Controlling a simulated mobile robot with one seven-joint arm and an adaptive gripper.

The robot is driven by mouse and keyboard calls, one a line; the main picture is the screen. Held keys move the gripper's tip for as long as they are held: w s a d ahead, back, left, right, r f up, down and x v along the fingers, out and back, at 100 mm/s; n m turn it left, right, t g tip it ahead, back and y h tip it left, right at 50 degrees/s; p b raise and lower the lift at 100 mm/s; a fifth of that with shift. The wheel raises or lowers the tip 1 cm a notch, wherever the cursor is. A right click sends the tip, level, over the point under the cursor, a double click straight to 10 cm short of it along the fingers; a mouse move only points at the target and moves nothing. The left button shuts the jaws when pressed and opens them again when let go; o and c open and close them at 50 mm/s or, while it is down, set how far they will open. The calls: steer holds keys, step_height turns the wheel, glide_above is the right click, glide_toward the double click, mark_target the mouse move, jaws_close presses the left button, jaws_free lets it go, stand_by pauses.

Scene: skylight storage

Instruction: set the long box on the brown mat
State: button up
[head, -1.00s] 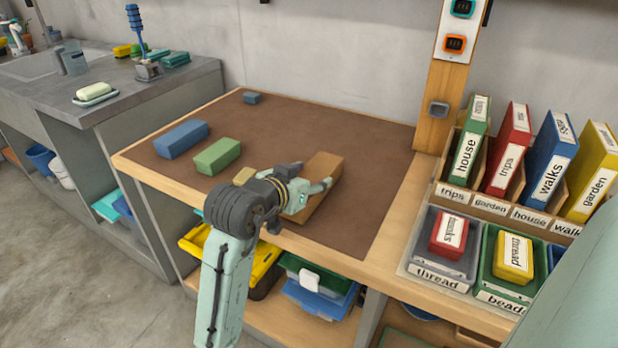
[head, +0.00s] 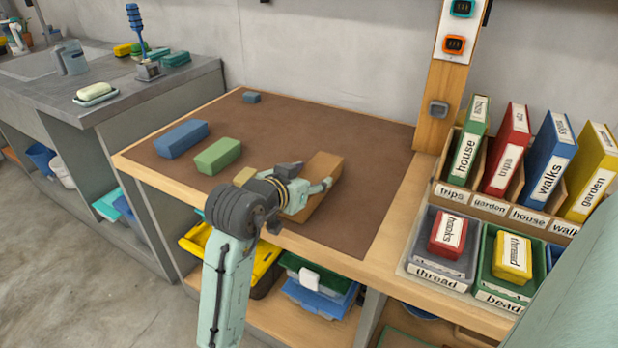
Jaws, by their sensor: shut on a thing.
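The long box (head: 323,170) is an orange-brown block, lying lengthwise over the front middle of the brown mat (head: 370,150). My gripper (head: 308,180) is shut on the long box, with a fingertip showing at its right side. My wrist hides the box's near left part. The box looks low and level over the mat; I cannot tell whether its underside touches it.
Labelled bins and binders (head: 510,155) stand at the right.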

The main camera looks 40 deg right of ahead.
steer(key=shift+f+b, duration=0.45)
steer(key=shift+f, duration=0.15)
stand_by(0.5)
steer(key=o, duration=1.5)
steer(key=shift+a, duration=0.1)
steer(key=shift+p+v, duration=1.3)
steer(key=shift+v, duration=2.6)
steer(key=shift+s, duration=0.1)
